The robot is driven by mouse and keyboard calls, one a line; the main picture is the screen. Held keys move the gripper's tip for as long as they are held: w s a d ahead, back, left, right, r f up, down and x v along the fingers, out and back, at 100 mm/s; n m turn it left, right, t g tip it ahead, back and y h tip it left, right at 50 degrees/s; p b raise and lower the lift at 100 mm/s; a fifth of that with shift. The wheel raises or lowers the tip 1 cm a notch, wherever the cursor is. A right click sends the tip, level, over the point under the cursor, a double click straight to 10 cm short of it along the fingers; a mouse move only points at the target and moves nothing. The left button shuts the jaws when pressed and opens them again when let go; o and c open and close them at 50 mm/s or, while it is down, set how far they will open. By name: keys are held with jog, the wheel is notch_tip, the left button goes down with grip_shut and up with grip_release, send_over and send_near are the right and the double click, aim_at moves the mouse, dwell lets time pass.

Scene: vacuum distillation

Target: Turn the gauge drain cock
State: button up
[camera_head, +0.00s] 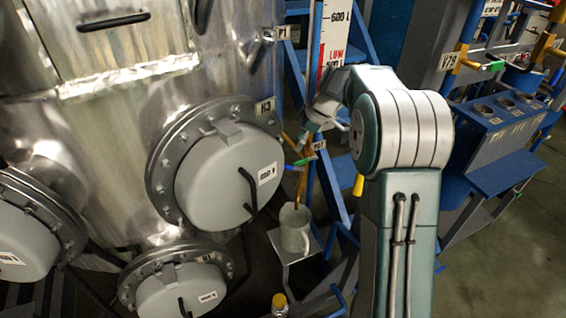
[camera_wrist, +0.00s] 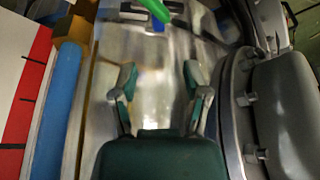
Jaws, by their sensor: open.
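The gauge drain cock shows its small green lever (camera_head: 301,162) on the brass pipework below the level gauge (camera_head: 335,35) in the head view. In the wrist view a green lever (camera_wrist: 150,7) is at the top edge, beyond my fingers and partly cut off. My gripper (camera_wrist: 160,80) is open, with nothing between its two fingers. In the head view my gripper (camera_head: 314,124) is just above the green lever, beside the gauge's lower end. The valve body is partly hidden by my gripper in the head view.
A light mug (camera_head: 293,232) stands on a small shelf (camera_head: 312,246) under the brass spout. The steel vessel with its round flanged cover (camera_head: 222,185) is close on the left. Blue frame bars (camera_head: 332,190) are behind the pipework. A blue tube (camera_wrist: 55,125) runs left of my gripper.

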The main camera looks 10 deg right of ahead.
aim_at(291, 167)
jog(key=x, duration=1)
jog(key=shift+f, duration=0.1)
grip_shut()
